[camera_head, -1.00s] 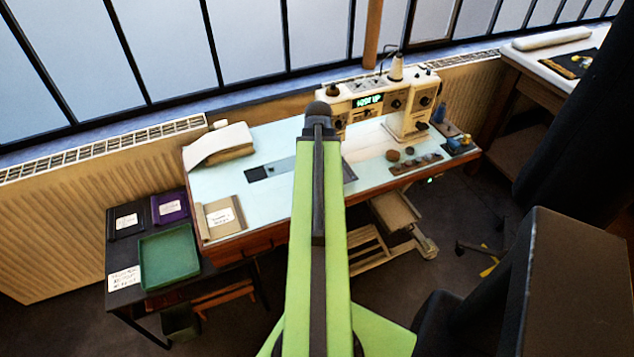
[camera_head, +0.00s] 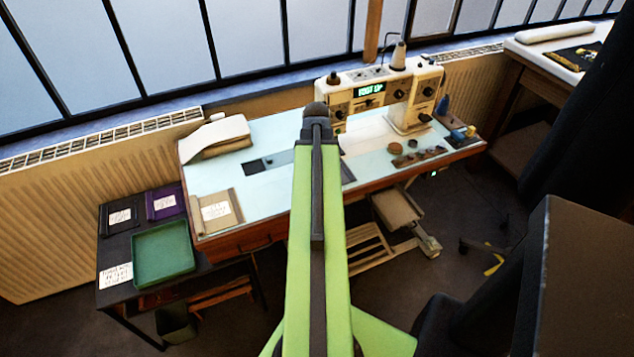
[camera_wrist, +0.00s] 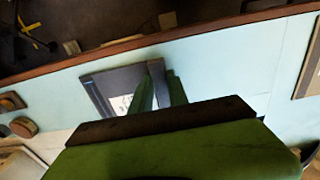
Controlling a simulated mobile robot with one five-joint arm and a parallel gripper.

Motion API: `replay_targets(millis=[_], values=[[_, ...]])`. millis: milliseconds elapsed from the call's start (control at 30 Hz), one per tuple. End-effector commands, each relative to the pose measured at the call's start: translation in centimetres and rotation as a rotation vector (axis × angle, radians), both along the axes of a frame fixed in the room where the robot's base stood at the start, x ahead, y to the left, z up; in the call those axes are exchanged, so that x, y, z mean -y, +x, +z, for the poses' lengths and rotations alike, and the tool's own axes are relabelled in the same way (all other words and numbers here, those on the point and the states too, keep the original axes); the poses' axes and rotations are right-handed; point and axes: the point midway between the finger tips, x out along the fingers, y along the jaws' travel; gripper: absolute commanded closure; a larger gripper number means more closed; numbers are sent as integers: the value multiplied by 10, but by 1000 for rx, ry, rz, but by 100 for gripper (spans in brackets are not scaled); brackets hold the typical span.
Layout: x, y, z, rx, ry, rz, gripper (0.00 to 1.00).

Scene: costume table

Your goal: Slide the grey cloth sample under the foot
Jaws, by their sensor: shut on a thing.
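My gripper (camera_wrist: 160,80) is shut on the grey cloth sample (camera_wrist: 122,82), a flat dark grey piece with a white label, seen in the wrist view above the pale blue tabletop. I cannot tell whether it touches the table. In the head view my arm hides the gripper; a dark edge, possibly the sample, shows right of my arm. The white sewing machine (camera_head: 400,95) stands at the back of the table, its lit display (camera_head: 369,89) seeming to read "FOOT UP". The foot itself is not clearly visible, with my arm across that area.
A folded white cloth (camera_head: 215,136) and a beige labelled sample (camera_head: 216,211) lie on the table's (camera_head: 215,172) left side. Small round items (camera_head: 396,148) lie at the right. A side table holds a green tray (camera_head: 163,254) and dark and purple samples (camera_head: 165,203).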

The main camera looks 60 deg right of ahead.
Motion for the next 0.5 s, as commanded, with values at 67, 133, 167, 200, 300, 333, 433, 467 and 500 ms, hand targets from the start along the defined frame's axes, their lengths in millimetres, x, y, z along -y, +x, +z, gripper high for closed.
replay_targets(millis=[67,133,167,200,300,333,433,467,500], values=[[6,6,0,0,0,0,100],[9,11,0,0,0,0,100],[10,13,0,0,0,0,100],[12,15,0,0,0,0,100],[17,22,0,0,0,1,100],[19,24,0,0,0,1,100],[23,31,0,0,0,2,100],[25,33,0,0,0,2,100],[27,35,0,0,0,2,100]])
